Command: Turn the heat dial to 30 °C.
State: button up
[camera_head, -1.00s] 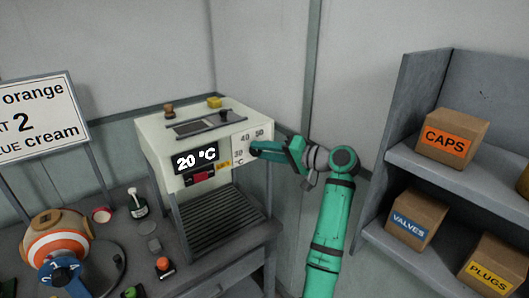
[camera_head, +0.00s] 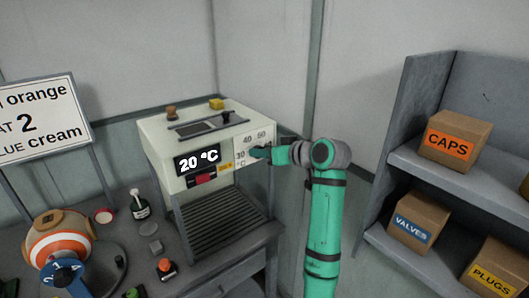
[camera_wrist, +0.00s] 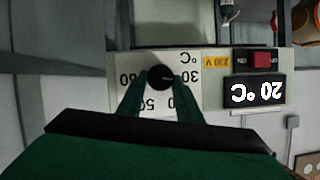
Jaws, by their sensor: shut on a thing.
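The heat dial is a round black knob (camera_wrist: 160,77) on a white plate printed with temperature numbers, seen upside down in the wrist view. My gripper (camera_wrist: 160,88) has a green finger on each side of the knob and is shut on it. In the head view my gripper (camera_head: 260,152) reaches the right end of the press's front and hides the knob; 30, 40 and another number show around it. The display (camera_head: 197,161) reads 20 °C; it also shows in the wrist view (camera_wrist: 257,92). I cannot tell where the knob's pointer stands.
The cream press (camera_head: 160,140) stands on a grey bench. A red switch (camera_wrist: 262,60) is close to the dial plate. A shelf with labelled boxes (camera_head: 457,138) stands at right.

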jog(key=shift+n+h, duration=0.5)
jog(key=shift+n, duration=0.1)
dwell(0.3)
jog(key=o, duration=1)
jog(key=shift+o, duration=0.2)
jog(key=shift+a, duration=0.1)
jog(key=shift+t, duration=0.3)
notch_tip(320, 180, up, 3)
jog(key=shift+r, duration=0.1)
jog(key=s+r, duration=0.9)
jog(key=s, duration=0.5)
jog(key=shift+r, duration=0.35)
